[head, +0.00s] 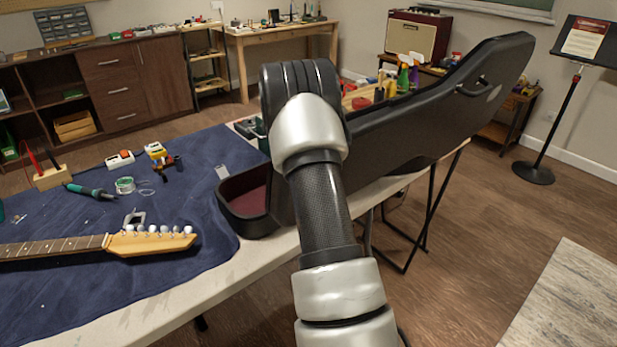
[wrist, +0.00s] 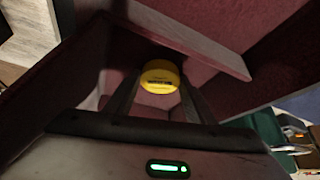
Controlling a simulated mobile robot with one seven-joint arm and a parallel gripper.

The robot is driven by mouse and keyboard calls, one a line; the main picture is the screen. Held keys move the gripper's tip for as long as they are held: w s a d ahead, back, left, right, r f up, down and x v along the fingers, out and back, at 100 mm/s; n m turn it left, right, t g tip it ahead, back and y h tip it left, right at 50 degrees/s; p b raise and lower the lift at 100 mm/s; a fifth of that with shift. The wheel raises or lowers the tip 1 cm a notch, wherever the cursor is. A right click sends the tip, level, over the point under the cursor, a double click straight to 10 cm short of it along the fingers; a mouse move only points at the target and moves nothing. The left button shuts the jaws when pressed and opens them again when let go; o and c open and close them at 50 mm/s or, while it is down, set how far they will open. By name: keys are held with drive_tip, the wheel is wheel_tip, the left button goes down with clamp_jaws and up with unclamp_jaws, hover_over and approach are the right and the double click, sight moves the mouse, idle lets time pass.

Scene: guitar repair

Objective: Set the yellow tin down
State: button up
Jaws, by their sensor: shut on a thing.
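The yellow tin (wrist: 160,77) is round with dark lettering on its face. In the wrist view it sits between the two fingertips of my gripper (wrist: 158,84), which is shut on it. Around and beyond it are the dark red lined walls (wrist: 215,48) of the guitar case. In the head view the black guitar case (head: 415,125) stands open at the table's right end, its red lining (head: 250,202) showing at the near corner. My arm hides the gripper and the tin there. I cannot tell whether the tin touches the case floor.
A guitar neck (head: 60,248) lies on the blue mat (head: 100,295), with a soldering iron (head: 90,191) and a solder spool (head: 125,185) behind it. The case's raised lid stands to the right of my arm. Spray bottles (head: 403,78) stand beyond it.

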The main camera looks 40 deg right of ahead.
drive_tip(key=shift+r, duration=0.1)
drive_tip(key=o, duration=1)
drive_tip(key=shift+o, duration=0.2)
drive_tip(key=shift+r, duration=0.2)
drive_tip(key=p+v, duration=0.1)
drive_tip(key=v, duration=1)
drive_tip(key=shift+a+r+p, duration=0.25)
drive_tip(key=shift+p, duration=0.15)
drive_tip(key=shift+s, duration=0.1)
